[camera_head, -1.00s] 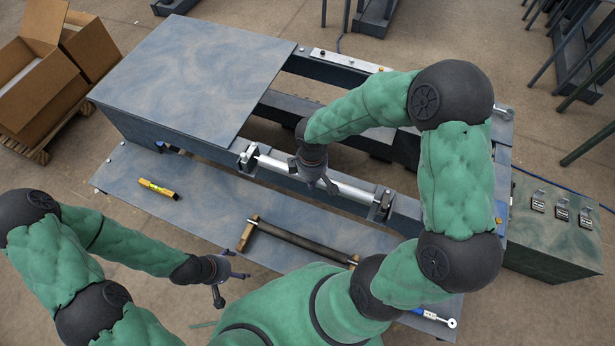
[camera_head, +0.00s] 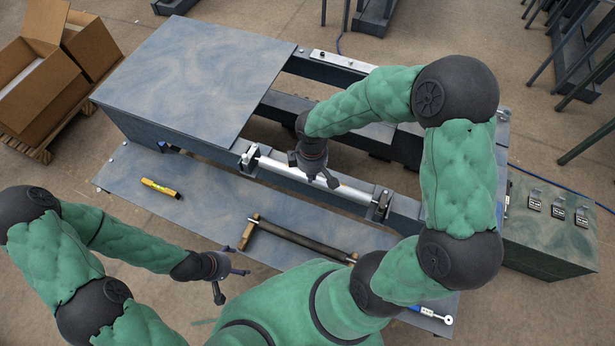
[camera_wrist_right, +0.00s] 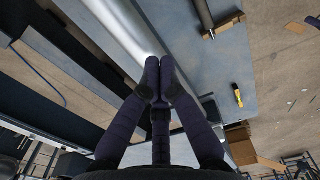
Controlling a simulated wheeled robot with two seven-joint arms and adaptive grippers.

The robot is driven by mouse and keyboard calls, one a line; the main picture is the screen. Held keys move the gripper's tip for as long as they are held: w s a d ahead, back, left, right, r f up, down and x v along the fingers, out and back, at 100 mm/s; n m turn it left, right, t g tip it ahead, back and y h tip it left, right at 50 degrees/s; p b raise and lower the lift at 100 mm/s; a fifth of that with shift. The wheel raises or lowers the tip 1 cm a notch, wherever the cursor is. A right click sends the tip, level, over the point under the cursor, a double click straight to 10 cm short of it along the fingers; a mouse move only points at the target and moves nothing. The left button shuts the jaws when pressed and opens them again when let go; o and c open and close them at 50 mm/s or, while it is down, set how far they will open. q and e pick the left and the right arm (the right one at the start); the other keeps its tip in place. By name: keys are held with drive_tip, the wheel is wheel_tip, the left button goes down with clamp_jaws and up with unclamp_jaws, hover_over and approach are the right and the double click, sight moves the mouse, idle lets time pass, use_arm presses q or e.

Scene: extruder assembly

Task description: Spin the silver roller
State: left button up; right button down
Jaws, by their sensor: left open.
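The silver roller (camera_head: 348,192) is mounted between two end brackets along the front of the machine frame, and it runs down to the right in the head view. My right gripper (camera_head: 322,178) is at the roller's middle, and its arm hides part of the area behind. In the right wrist view, the fingertips of my right gripper (camera_wrist_right: 160,75) are drawn together beside the shiny roller (camera_wrist_right: 118,32). I see nothing held between them; whether they touch the roller is unclear. My left gripper (camera_head: 232,284) is open and empty, low and left, away from the roller.
A dark roller (camera_head: 300,238) lies on wooden blocks on the front shelf (camera_head: 210,205). A yellow level (camera_head: 160,188) lies further left on it. A blue-handled tool (camera_head: 432,315) is at the right end. Cardboard boxes (camera_head: 40,85) stand at left, a control box (camera_head: 555,235) at right.

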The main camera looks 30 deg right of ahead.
drive_tip(key=shift+w+d, duration=1)
drive_tip(key=shift+d, duration=0.2)
drive_tip(key=shift+f+b, duration=0.75)
drive_tip(key=shift+f, duration=0.45)
drive_tip(key=shift+s+a, duration=0.15)
drive_tip(key=shift+a, duration=0.05)
drive_tip(key=shift+s+a, duration=0.2)
drive_tip(key=shift+a, duration=0.05)
idle(0.3)
drive_tip(key=shift+s+a, duration=0.4)
drive_tip(key=shift+f, duration=0.1)
